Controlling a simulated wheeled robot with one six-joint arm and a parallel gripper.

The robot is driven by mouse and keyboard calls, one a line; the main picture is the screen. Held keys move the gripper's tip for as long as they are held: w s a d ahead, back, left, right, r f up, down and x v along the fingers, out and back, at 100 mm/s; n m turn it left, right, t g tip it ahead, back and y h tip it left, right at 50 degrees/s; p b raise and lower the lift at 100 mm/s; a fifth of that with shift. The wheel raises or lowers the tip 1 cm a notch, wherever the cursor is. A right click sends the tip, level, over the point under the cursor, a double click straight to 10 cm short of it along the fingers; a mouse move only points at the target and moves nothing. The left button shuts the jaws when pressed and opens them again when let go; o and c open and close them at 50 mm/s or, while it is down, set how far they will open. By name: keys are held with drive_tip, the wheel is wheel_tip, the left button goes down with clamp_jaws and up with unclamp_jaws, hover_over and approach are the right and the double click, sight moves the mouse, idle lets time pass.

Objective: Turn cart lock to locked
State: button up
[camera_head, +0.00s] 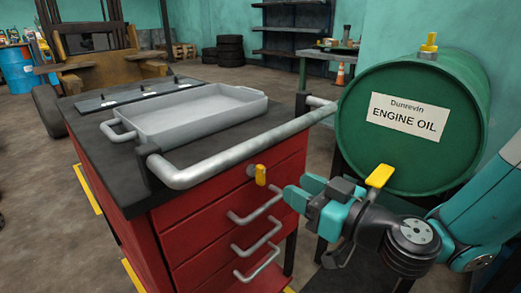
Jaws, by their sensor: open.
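The red tool cart (228,192) stands left of centre with drawers facing me. The yellow part hangs roughly upright; I see no lock marking that I can read. My teal gripper (301,191) comes in from the right, just right of the knob and apart from it in the picture. Its fingers are open and appear empty. The exact depth gap to the knob cannot be told.
A grey metal push bar (240,152) runs above the knob. Drawer handles (258,207) stick out below it. A grey tray (190,110) lies on the cart top.

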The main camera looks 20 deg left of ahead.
sight(264, 170)
drive_tip(key=p+x, duration=0.6)
drive_tip(key=x, duration=0.3)
drive_tip(key=shift+a, duration=0.2)
drive_tip(key=shift+w+a, duration=0.25)
drive_tip(key=shift+a, duration=0.2)
drive_tip(key=c, duration=0.7)
